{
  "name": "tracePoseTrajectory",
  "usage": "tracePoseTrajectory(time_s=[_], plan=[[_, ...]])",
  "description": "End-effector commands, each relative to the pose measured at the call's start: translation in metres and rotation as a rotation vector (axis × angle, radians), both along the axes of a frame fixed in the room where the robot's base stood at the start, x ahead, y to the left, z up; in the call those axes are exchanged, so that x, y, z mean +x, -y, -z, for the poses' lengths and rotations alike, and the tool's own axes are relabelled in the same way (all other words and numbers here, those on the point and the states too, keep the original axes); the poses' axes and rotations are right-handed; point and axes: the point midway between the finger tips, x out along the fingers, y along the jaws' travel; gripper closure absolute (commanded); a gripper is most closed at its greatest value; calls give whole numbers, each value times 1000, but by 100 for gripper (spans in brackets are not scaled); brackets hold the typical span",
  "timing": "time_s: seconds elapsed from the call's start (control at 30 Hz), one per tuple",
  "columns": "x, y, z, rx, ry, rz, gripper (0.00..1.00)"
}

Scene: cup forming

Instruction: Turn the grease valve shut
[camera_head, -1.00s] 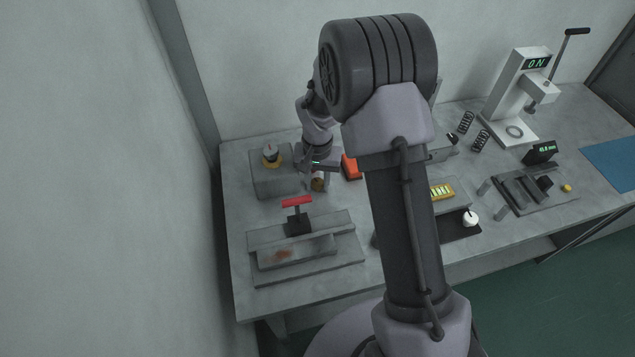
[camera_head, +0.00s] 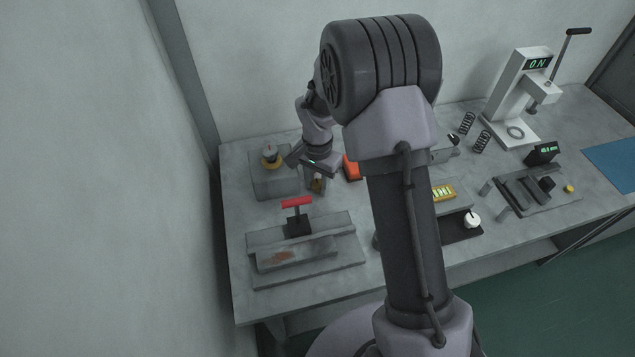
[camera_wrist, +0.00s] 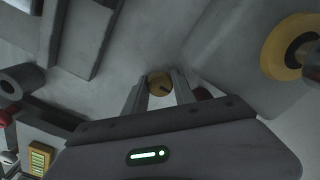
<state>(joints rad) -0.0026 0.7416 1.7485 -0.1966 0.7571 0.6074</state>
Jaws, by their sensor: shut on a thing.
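A small round brass piece, which looks like the grease valve (camera_wrist: 159,80), shows between my fingertips in the wrist view, with a dark mark on its face. In the head view the brass valve (camera_head: 318,185) is small, low beside the grey block. My gripper (camera_head: 316,179) points down at it, and its two fingers stand on either side of the brass in the wrist view (camera_wrist: 160,88). The gripper is shut on the valve. The fingers and gripper body hide part of it, and its exact turn angle cannot be told.
A grey block (camera_head: 276,184) with a yellow-ringed knob (camera_head: 270,156) stands left of my gripper. An orange-red box (camera_head: 351,168) is close on the right. A red-handled clamp (camera_head: 297,203) stands in front.

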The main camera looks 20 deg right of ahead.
Motion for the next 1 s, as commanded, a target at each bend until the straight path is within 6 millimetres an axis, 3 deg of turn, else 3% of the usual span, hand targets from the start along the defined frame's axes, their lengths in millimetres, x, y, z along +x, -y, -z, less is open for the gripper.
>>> tracePoseTrajectory(time_s=[0.23,0.27,0.37,0.73,0.87,1.0], plan=[[0,0,0,0,1,1,100],[0,0,0,0,1,1,66],[0,0,0,0,1,1,47],[0,0,-8,0,1,0,47],[1,0,-43,0,4,-1,47],[1,0,-94,1,5,1,47]])
